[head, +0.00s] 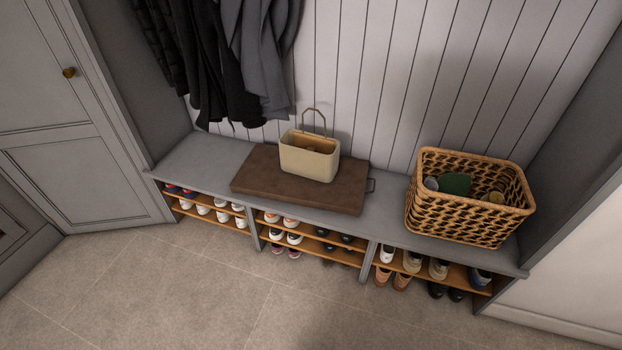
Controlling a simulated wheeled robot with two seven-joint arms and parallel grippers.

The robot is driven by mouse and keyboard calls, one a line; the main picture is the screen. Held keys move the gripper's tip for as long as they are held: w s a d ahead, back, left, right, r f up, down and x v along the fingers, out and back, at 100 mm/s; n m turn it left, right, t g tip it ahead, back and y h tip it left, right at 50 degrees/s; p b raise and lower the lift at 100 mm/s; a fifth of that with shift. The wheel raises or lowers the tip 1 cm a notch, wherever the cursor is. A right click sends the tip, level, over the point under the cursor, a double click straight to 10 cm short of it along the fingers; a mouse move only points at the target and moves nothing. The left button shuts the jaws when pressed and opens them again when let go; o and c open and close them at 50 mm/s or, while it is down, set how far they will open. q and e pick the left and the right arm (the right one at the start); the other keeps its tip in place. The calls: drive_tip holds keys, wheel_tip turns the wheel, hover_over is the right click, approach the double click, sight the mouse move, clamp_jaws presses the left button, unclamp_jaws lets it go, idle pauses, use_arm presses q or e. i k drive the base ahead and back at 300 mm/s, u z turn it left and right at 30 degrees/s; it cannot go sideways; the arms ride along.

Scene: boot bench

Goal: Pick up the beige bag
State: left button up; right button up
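The beige bag (309,161) stands upright on a flat brown case (263,181), which lies on the grey bench. The bag's top is open and its thin handle stands up above the rim, near the panelled wall. Its whole front shows and nothing covers it. Neither of my grippers is in the head view.
A woven basket (462,209) with several items in it stands on the right of the bench (388,211). Dark coats (225,60) hang at the left, behind the bag. Shoes fill the shelves below. The tiled floor (200,290) in front is clear.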

sight(321, 165)
drive_tip(key=u, duration=0.9)
drive_tip(key=i, duration=0.6)
drive_tip(key=u, duration=0.05)
